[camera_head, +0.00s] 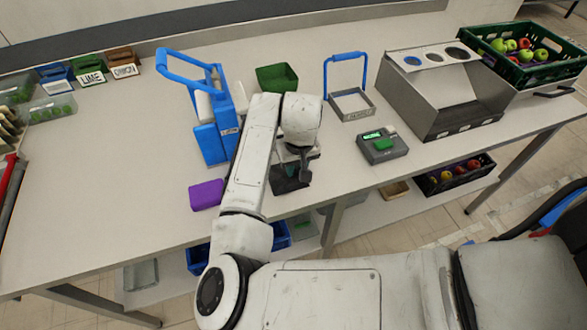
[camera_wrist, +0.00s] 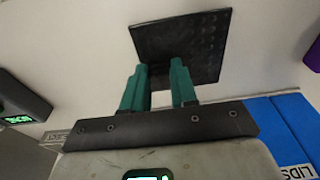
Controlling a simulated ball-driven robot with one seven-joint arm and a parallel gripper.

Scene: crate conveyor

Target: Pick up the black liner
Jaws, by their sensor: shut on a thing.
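The black liner (camera_wrist: 180,45) is a thin, flat, dark square with a dimpled surface. In the wrist view my gripper (camera_wrist: 159,72) has its teal fingers shut on the liner's near edge, and the rest of the sheet reaches out beyond the fingertips. In the head view the liner (camera_head: 287,183) shows as a dark patch below my gripper (camera_head: 298,168), near the table's front edge. My wrist and arm cover part of it there. I cannot tell how far it is above the table top.
A purple block (camera_head: 207,195) lies left of my arm. A blue lid holder (camera_head: 211,145) and an open green box (camera_head: 277,78) stand behind. Right are a wire-grey frame with blue handle (camera_head: 351,104), a scale (camera_head: 381,146) and a metal bin (camera_head: 440,98).

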